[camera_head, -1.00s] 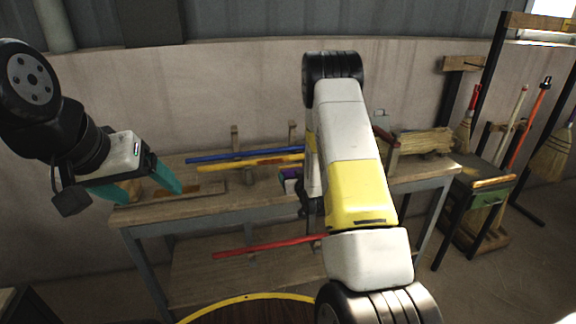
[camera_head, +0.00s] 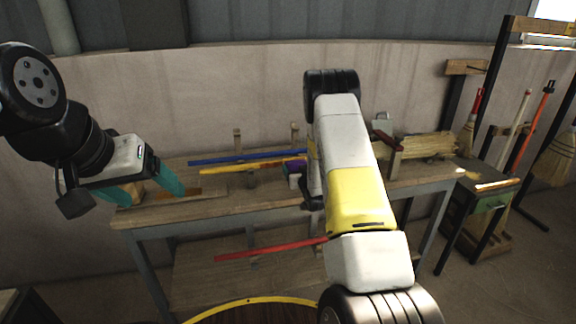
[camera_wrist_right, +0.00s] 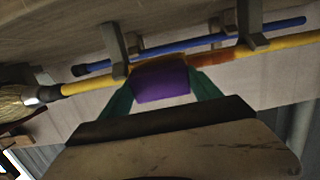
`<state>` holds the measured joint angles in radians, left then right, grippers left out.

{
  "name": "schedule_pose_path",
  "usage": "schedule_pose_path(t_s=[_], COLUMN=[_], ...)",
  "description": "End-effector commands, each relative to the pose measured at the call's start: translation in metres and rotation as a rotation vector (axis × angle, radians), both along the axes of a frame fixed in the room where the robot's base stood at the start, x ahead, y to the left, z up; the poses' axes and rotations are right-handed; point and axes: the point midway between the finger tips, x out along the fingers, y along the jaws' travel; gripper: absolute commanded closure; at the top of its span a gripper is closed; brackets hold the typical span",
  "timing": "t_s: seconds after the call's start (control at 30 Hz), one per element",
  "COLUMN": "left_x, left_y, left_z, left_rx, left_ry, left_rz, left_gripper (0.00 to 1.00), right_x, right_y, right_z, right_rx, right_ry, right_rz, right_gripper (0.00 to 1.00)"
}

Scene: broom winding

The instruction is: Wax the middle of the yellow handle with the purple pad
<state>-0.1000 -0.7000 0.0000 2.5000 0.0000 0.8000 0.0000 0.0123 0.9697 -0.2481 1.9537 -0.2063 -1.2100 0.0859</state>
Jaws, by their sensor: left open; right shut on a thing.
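The yellow handle (camera_head: 235,168) lies across the wooden workbench in the head view; in the wrist view it (camera_wrist_right: 95,86) runs left to right, with an orange-brown stretch (camera_wrist_right: 212,58) right of the pad. My right gripper (camera_wrist_right: 162,82) is shut on the purple pad (camera_wrist_right: 163,86). The pad overlaps the handle between two wooden supports; whether they touch is hard to tell. In the head view the pad (camera_head: 294,168) shows beside my right arm, which hides most of that gripper. My left gripper (camera_head: 145,188) is open and empty over the bench's left end.
A blue handle (camera_head: 228,158) lies behind the yellow one. Wooden supports (camera_wrist_right: 250,25) stand close to the pad. Bristles (camera_wrist_right: 14,104) are at the handle's left end. A red handle (camera_head: 270,249) lies on the lower shelf. A straw bundle (camera_head: 425,146) sits right.

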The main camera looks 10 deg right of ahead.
Motion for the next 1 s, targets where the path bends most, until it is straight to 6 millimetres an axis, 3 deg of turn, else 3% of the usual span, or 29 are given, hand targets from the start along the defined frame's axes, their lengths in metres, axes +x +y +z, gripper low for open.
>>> schedule_pose_path(t_s=[1.0], left_x=[0.0], left_y=[0.0], left_z=[0.0], left_rx=[0.0], left_ry=[0.0], left_rz=[0.0], left_gripper=[0.21], right_x=[0.0094], right_y=[0.0002], right_z=[-0.0012], right_rx=[0.0], right_ry=[-0.001], right_rz=[0.0], right_gripper=[0.6])
